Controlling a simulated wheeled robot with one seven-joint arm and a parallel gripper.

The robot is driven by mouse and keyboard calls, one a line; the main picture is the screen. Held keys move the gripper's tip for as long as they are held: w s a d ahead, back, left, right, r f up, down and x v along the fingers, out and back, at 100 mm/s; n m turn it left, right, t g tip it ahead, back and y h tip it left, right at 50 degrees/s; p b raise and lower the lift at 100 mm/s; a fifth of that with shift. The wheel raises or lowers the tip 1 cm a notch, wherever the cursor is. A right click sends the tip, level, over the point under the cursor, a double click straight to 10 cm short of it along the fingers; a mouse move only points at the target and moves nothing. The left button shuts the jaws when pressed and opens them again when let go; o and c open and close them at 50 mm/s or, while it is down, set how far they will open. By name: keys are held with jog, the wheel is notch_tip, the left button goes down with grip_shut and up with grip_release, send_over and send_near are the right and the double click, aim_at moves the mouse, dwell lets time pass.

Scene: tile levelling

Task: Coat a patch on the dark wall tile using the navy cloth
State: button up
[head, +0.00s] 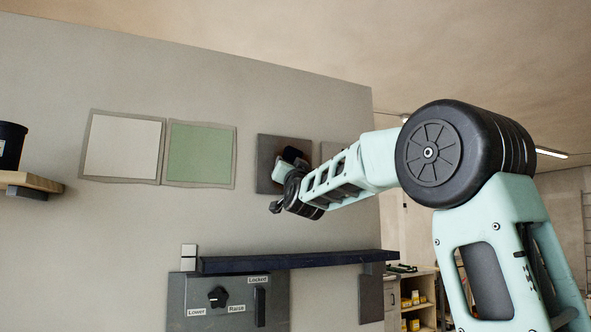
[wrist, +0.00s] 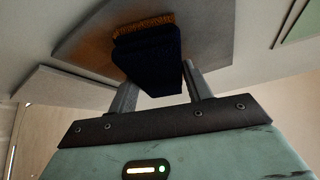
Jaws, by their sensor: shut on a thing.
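The dark wall tile (head: 266,165) is mounted on the grey wall, right of the green tile; my gripper and wrist cover part of it in the head view. In the wrist view it is the grey-brown tile (wrist: 215,40) behind the cloth. My gripper (wrist: 160,78) is shut on the navy cloth (wrist: 150,65), a thick dark pad with an orange-brown strip along its far edge. That far edge is at or very close to the tile face; I cannot tell if it touches. A brownish tint shows on the tile left of the cloth.
A white tile (head: 123,147) and a green tile (head: 200,155) are left of the dark one; a grey tile (head: 329,151) is partly hidden to its right. Below are a dark ledge (head: 290,261) and a control box (head: 205,295) with a knob. A black pot (head: 10,146) stands far left.

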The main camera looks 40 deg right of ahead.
aim_at(301, 152)
jog(key=shift+w+a, duration=0.35)
jog(key=shift+a, duration=0.8)
jog(key=shift+w+a, duration=0.3)
jog(key=shift+a, duration=0.9)
jog(key=shift+w+a, duration=0.35)
jog(key=shift+a, duration=0.8)
jog(key=shift+r+p, duration=0.8)
jog(key=shift+r, duration=0.35)
jog(key=shift+s+d+f+b, duration=0.1)
jog(key=shift+s+d+b, duration=0.55)
jog(key=shift+d+b, duration=1.2)
jog(key=shift+s+d+b, duration=0.65)
jog(key=shift+d+b, duration=0.35)
jog(key=shift+d, duration=1.7)
jog(key=shift+s+d+f+b, duration=0.1)
jog(key=shift+s+d+b, duration=0.55)
jog(key=shift+d+b, duration=1.2)
jog(key=shift+d+r+p, duration=0.2)
jog(key=shift+d+p, duration=0.2)
jog(key=shift+d, duration=0.15)
jog(key=shift+r+p, duration=0.95)
jog(key=shift+r, duration=0.3)
jog(key=shift+w+a, duration=0.3)
jog(key=shift+a, duration=0.65)
jog(key=shift+w+a, duration=0.25)
jog(key=shift+a, duration=0.65)
